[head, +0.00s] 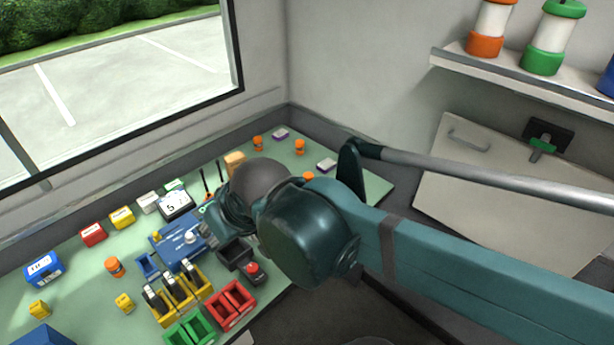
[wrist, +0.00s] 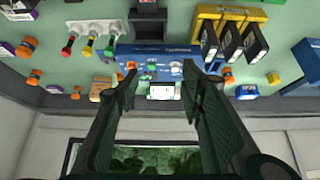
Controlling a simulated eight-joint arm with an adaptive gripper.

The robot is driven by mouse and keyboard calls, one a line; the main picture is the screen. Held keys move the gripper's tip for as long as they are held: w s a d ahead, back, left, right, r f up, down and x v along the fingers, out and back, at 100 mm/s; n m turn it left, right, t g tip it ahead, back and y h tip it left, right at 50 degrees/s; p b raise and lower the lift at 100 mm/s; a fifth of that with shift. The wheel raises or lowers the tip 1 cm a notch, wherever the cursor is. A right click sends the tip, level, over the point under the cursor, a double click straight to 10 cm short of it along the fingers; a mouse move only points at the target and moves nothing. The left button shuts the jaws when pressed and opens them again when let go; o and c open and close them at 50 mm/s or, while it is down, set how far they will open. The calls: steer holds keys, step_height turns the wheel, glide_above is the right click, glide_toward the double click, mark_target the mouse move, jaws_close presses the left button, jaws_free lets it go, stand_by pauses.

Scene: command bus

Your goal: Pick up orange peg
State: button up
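Several short orange cylinders stand on the green table, and I cannot tell which is the orange peg. In the wrist view, one (wrist: 227,75) is right of my fingers and others (wrist: 25,48) (wrist: 75,92) are to the left. My gripper (wrist: 160,80) is open and empty, its fingers apart over the blue board (wrist: 171,58). In the head view my arm mostly hides the fingers.
The blue board (head: 168,243) carries small knobs. Yellow (head: 190,300), red (head: 231,322) and green (head: 188,330) holders stand in front. A white numbered display (head: 175,205) and small coloured boxes line the back. The window wall (head: 262,100) bounds the table.

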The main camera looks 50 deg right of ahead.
steer(key=w+d+m+g+h+p, duration=0.1)
steer(key=w+d+m+p, duration=0.15)
steer(key=w+d, duration=0.4)
steer(key=m+g+h+p, duration=0.3)
steer(key=m+g+p, duration=0.15)
steer(key=m, duration=0.55)
glide_above(308, 176)
steer(key=s+a, duration=0.1)
steer(key=a, duration=0.1)
step_height(308, 176, down, 9)
steer(key=shift+a+r+t+p, duration=0.15)
steer(key=shift+t+p, duration=0.15)
steer(key=shift+t, duration=0.05)
steer(key=shift+n, duration=0.25)
steer(key=shift+b+x, duration=0.4)
steer(key=shift+x, duration=0.9)
steer(key=shift+b+x, duration=1)
steer(key=shift+x, duration=1.6)
steer(key=shift+s, duration=0.1)
steer(key=shift+c, duration=0.7)
